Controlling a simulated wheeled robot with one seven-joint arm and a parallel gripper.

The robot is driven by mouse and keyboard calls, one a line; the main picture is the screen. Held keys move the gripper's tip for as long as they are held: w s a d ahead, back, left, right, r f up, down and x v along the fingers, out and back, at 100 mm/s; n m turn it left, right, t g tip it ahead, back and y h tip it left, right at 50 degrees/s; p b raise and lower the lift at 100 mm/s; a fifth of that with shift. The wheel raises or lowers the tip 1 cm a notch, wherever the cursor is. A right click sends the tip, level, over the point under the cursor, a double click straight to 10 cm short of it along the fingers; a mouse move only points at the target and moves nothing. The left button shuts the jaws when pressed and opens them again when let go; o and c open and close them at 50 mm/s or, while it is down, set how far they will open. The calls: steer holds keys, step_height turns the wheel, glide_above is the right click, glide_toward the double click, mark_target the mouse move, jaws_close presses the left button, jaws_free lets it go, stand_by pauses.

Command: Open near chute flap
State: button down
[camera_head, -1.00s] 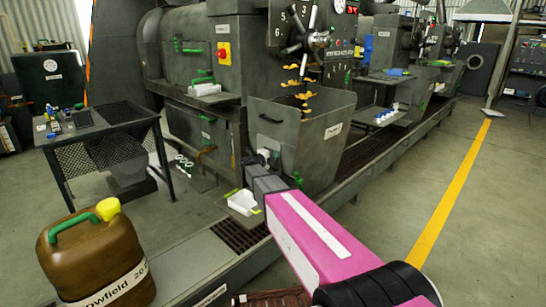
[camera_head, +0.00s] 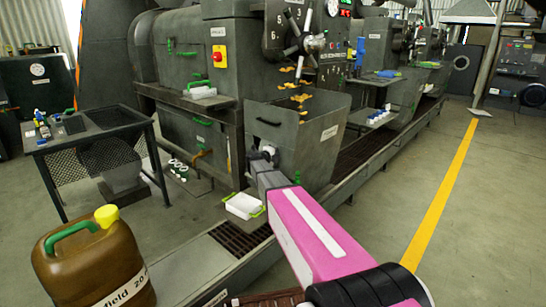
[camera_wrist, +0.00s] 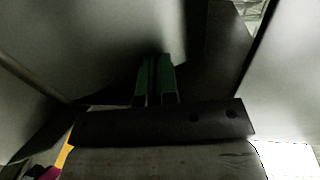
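The near machine's grey chute box (camera_head: 322,165) stands right of centre in the head view, with yellow-orange pieces above it. A dark bar handle (camera_head: 268,122) is on its front face. A green handle (camera_head: 297,177) shows low beside the box. My pink arm reaches to the box's lower left front, where my gripper (camera_head: 262,157) is small and partly hidden by my wrist. In the wrist view, two green fingers (camera_wrist: 154,80) lie almost together, with grey surfaces close around and ahead. They look shut. I cannot make out anything between them, nor tell whether they touch the flap.
A white tray (camera_head: 243,205) with green handles lies below my wrist. A brown jug (camera_head: 92,265) with a yellow cap stands at the front left. A mesh-sided table (camera_head: 90,140) stands at the left. Open floor (camera_head: 480,230) lies to the right, past the yellow line.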

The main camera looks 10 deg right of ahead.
steer(key=x, duration=0.2)
steer(key=shift+w+d+f, duration=0.2)
steer(key=shift+d, duration=0.1)
steer(key=shift+w+d+f, duration=0.35)
steer(key=shift+d, duration=0.15)
steer(key=shift+w+d+f, duration=0.35)
steer(key=shift+d, duration=0.15)
steer(key=shift+w+d+f, duration=0.1)
steer(key=shift+d, duration=0.05)
steer(key=v, duration=1.1)
